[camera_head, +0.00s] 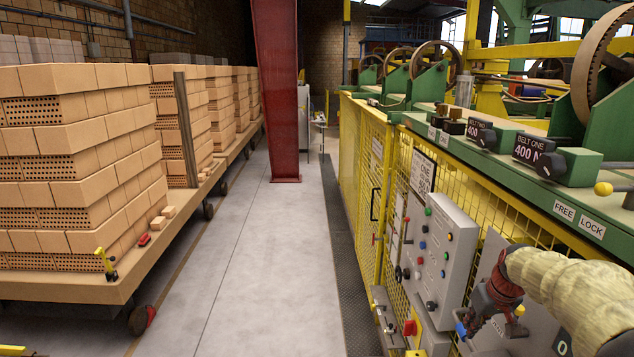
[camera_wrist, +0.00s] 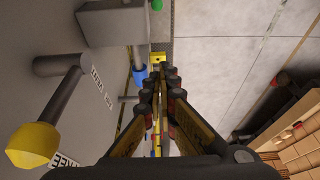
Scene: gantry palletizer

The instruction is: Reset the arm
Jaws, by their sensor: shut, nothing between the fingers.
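My gripper (camera_head: 470,325) is at the lower right of the head view, at the end of my cream-sleeved arm, in front of the grey panels on the yellow fence. In the wrist view its two dark fingers (camera_wrist: 163,75) are together, with nothing held between them. A blue knob (camera_wrist: 140,76) and a small yellow part (camera_wrist: 157,57) show just beyond the fingertips; whether the fingers touch them I cannot tell. A grey lever with a yellow knob (camera_wrist: 32,145) stands to the left of the fingers.
A grey control box (camera_head: 444,250) with coloured buttons hangs on the yellow mesh fence (camera_head: 490,200). Above it, a green machine bench (camera_head: 520,185) carries black dials and FREE and LOCK labels. Brick stacks (camera_head: 80,150) stand on a wagon at left. The grey aisle floor (camera_head: 250,260) is clear.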

